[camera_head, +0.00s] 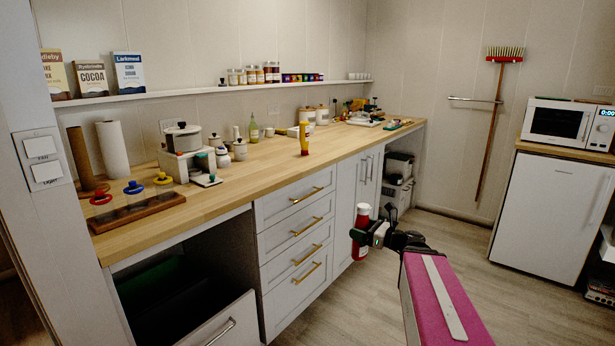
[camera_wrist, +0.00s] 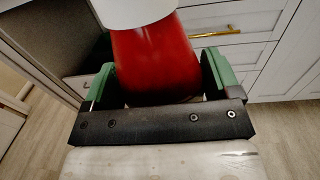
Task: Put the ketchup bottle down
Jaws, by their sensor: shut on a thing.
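The ketchup bottle (camera_head: 361,232) is red with a white cap and stands roughly upright in my gripper (camera_head: 361,236), in front of the white cabinet doors and below counter height. In the wrist view the red bottle (camera_wrist: 157,62) sits between the green fingers of my gripper (camera_wrist: 160,80), with its white cap at the top edge. My gripper is shut on the bottle. The bottle's lower end is not clear in the wrist view. The wooden countertop (camera_head: 231,179) runs along the wall behind it.
A drawer (camera_head: 225,325) is pulled out at lower left. The counter front around the yellow bottle has bare wood.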

